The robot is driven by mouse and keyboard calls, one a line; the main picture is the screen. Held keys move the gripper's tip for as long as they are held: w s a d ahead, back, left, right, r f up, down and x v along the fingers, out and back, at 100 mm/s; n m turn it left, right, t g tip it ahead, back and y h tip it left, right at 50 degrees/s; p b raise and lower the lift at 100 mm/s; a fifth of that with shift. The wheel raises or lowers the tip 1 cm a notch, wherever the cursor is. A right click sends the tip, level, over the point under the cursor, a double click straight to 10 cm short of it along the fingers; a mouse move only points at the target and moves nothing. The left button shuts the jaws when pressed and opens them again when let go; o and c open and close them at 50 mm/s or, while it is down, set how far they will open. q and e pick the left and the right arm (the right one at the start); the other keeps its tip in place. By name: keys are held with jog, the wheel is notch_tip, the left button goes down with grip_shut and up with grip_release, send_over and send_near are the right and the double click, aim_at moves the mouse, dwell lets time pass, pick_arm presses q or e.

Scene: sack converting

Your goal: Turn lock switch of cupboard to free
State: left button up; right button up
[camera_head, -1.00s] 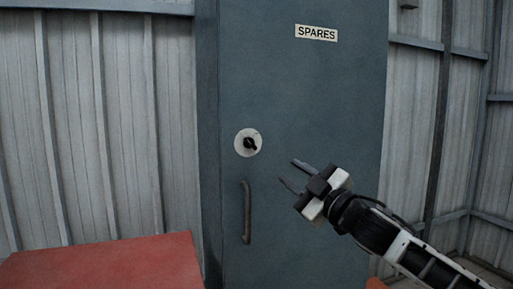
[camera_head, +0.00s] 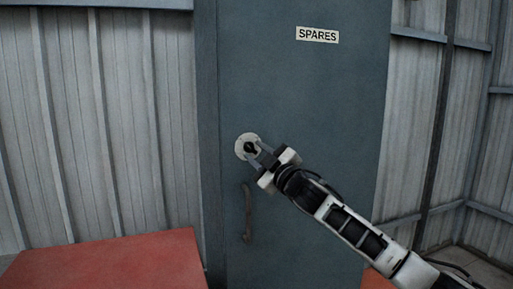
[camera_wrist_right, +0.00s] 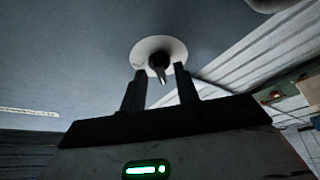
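The cupboard (camera_head: 300,90) is a tall blue-grey door labelled SPARES. Its lock switch (camera_head: 250,147) is a black knob on a round pale plate (camera_head: 241,142), above the door handle (camera_head: 247,212). In the right wrist view the black knob (camera_wrist_right: 158,63) sits on its pale disc (camera_wrist_right: 150,46), seen between and beyond the two fingers. My right gripper (camera_head: 257,157) is open, with its fingertips at the plate, one on each side of the knob. A gap shows between the knob and each finger in the wrist view (camera_wrist_right: 161,84). My left gripper is in neither view.
A red surface (camera_head: 105,265) stands at the lower left, in front of the corrugated metal wall (camera_head: 90,120). The handle is just below my right gripper. The door face around the lock is otherwise clear.

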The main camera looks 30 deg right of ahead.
jog(key=shift+w+r, duration=0.1)
jog(key=shift+w, duration=0.2)
grip_shut()
